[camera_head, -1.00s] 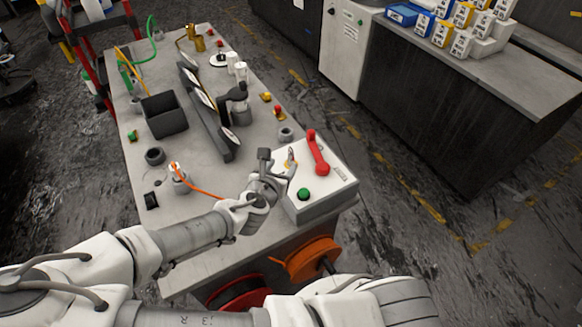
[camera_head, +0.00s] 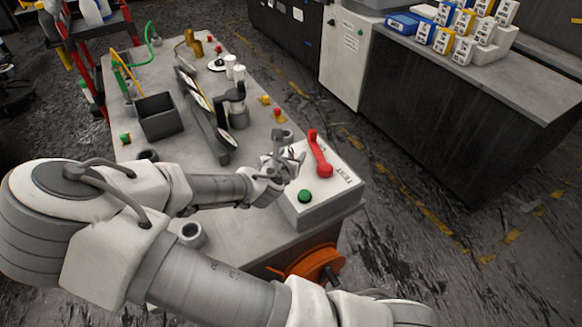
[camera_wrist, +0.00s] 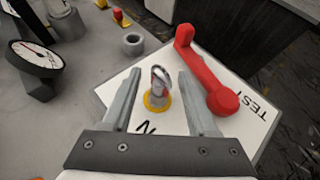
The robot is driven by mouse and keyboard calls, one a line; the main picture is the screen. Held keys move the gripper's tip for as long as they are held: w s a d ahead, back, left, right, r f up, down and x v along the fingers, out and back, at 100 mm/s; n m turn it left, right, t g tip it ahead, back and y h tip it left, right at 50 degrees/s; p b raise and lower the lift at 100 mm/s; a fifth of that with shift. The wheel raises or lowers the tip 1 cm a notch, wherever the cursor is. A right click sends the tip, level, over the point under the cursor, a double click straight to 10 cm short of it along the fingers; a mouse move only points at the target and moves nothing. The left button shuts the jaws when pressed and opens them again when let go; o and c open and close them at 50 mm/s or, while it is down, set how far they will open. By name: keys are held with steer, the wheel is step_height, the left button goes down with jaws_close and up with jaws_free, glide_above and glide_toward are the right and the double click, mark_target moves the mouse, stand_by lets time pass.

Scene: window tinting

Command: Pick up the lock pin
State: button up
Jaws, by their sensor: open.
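The lock pin (camera_wrist: 159,85) stands in the wrist view as a small metal pin with a rounded, ring-like top. It rises from a yellow collar (camera_wrist: 157,102) on the white top of the test box (camera_head: 326,207). My gripper (camera_wrist: 156,84) is open, with one finger on each side of the pin and a gap to both. I cannot tell from this view how far the fingertips are above the box top. In the head view my gripper (camera_head: 292,160) is over the back left part of the box, and it hides the pin.
A red lever (camera_wrist: 212,82) is mounted close to the right finger; it also shows in the head view (camera_head: 319,155). A green button (camera_head: 305,196) is at the box front. A grey ring (camera_wrist: 133,42) and gauges (camera_wrist: 36,58) stand behind and left. A black bin (camera_head: 160,122) is farther left.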

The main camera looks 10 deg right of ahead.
steer(key=shift+w, duration=0.1)
jaws_close()
steer(key=shift+r, duration=0.1)
stand_by(0.6)
